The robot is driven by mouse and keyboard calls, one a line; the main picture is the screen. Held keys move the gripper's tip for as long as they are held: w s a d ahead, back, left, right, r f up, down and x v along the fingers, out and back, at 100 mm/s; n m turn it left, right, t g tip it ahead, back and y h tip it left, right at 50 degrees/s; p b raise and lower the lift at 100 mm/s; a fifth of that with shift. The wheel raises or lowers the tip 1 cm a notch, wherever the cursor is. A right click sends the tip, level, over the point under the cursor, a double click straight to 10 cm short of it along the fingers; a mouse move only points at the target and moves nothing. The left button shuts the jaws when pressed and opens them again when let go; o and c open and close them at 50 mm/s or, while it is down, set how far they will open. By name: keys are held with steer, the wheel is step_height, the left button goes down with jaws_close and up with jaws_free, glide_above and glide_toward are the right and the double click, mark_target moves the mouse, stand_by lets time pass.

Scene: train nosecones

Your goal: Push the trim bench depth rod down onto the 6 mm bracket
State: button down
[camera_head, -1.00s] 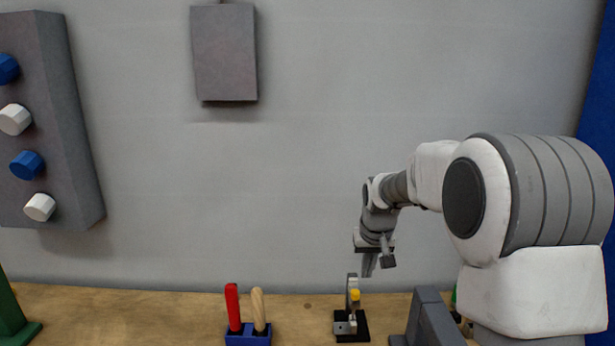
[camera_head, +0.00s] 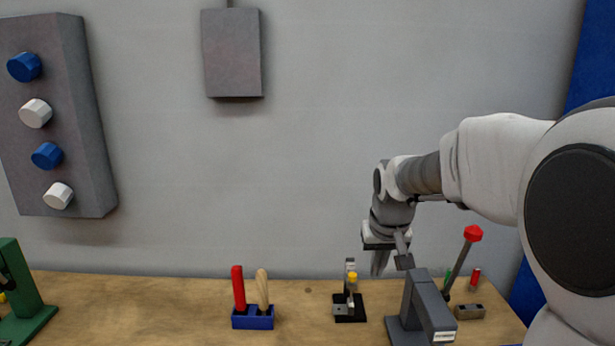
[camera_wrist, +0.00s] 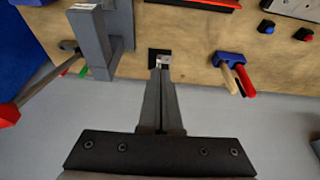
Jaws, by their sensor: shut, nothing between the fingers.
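A small gauge stand on a black base (camera_head: 350,314) stands on the bench. It has a grey upright (camera_head: 349,266) and a yellow-topped part (camera_head: 352,278), which looks like the depth rod. I cannot make out the 6 mm bracket or any marking. My gripper (camera_head: 379,273) is shut and empty, pointing down, above the bench and to the right of the stand's top. In the wrist view my shut fingers (camera_wrist: 160,73) reach toward the stand (camera_wrist: 159,56) and partly cover it. I see no contact.
A grey press-like block (camera_head: 421,310) stands right of the gauge stand, with a red-knobbed lever (camera_head: 473,234) behind it. A blue holder (camera_head: 252,322) with red and wooden handles is on the left. Bare bench lies between holder and stand. A grey wall is behind.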

steer(key=s+r+t+b, duration=0.1)
steer(key=s+r, duration=0.1)
steer(key=s, duration=2.3)
steer(key=shift+s+t, duration=0.3)
steer(key=shift+s, duration=0.05)
